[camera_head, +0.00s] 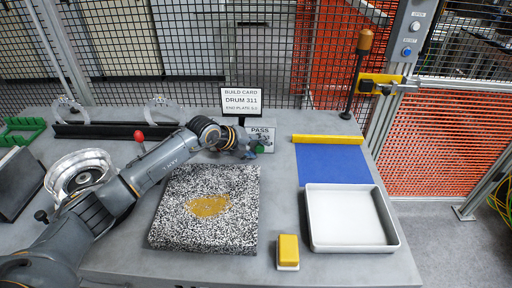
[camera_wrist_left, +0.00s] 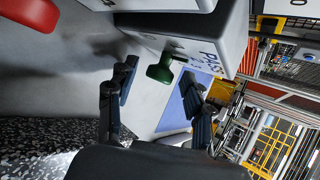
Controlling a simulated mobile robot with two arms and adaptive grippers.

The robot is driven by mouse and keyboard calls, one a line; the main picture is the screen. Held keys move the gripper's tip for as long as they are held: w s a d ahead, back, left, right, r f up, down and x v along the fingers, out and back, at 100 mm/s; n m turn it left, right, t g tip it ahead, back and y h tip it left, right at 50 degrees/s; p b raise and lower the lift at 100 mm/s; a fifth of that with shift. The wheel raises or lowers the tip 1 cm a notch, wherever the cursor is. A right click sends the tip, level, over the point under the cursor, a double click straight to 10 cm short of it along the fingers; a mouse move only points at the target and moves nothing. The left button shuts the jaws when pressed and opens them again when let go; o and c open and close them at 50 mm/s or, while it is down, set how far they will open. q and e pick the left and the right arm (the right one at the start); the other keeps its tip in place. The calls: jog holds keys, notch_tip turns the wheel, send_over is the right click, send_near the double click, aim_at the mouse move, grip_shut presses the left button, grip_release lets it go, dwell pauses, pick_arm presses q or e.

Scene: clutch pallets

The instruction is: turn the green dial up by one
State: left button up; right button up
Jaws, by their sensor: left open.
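The green dial (camera_head: 260,149) sits on the front of a small box marked PASS (camera_head: 262,135) at the back of the table. My left gripper (camera_head: 251,147) is beside the dial in the head view, partly covering the box. In the left wrist view my left gripper (camera_wrist_left: 158,95) is open and empty, with the dial ahead between the two fingers' lines. I cannot tell whether either finger touches it. The dial's setting cannot be read. My right gripper is not in view.
A speckled block (camera_head: 175,220) lies below my left arm. A red knob (camera_head: 139,136) is behind the arm. A blue mat (camera_head: 330,165), white tray (camera_head: 345,245) and yellow-topped block (camera_head: 288,250) are at right.

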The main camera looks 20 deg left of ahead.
pick_arm(q)
grip_shut()
jog(key=shift+d+r+y+p, duration=0.2)
jog(key=shift+y+p, duration=0.2)
jog(key=shift+p, duration=0.25)
jog(key=shift+m+g+y+p, duration=0.4)
jog(key=shift+g+y+p, duration=0.1)
jog(key=shift+y, duration=0.1)
jog(key=shift+d+y, duration=0.1)
jog(key=shift+y, duration=0.2)
jog(key=shift+w+d+m+g+y, duration=0.1)
jog(key=shift+m+g+y, duration=0.2)
jog(key=shift+y, duration=0.4)
jog(key=shift+d+m+g+y+b, duration=0.2)
jog(key=shift+m+g+y+b, duration=0.35)
jog(key=shift+y+b, duration=1.1)
